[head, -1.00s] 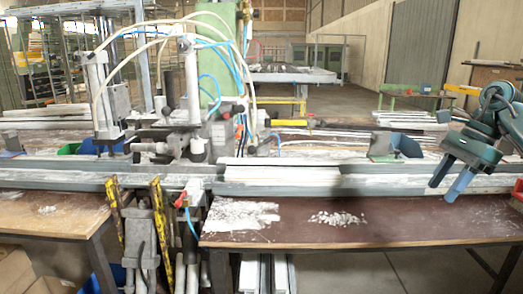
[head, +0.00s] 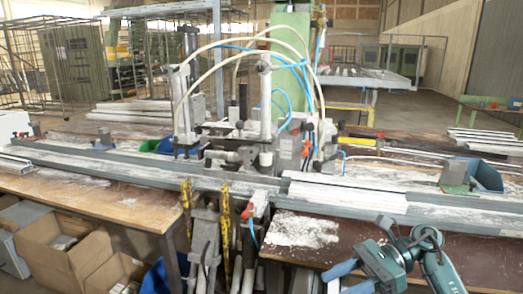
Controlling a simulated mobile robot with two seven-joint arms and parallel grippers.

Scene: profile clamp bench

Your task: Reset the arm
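My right arm shows at the lower right in the head view. Its gripper (head: 345,280) points left and down, in front of the brown bench top (head: 320,250). Its two blue fingers are apart, with nothing visible between them. The lower finger is partly cut off by the picture's bottom edge. My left gripper is not in view.
A long grey profile rail (head: 115,168) crosses the bench. The clamp machine (head: 240,145) with hoses stands mid-picture. A blue bin (head: 485,175) is at the right. Cardboard boxes (head: 65,250) are low at the left. Debris (head: 300,232) lies on the bench.

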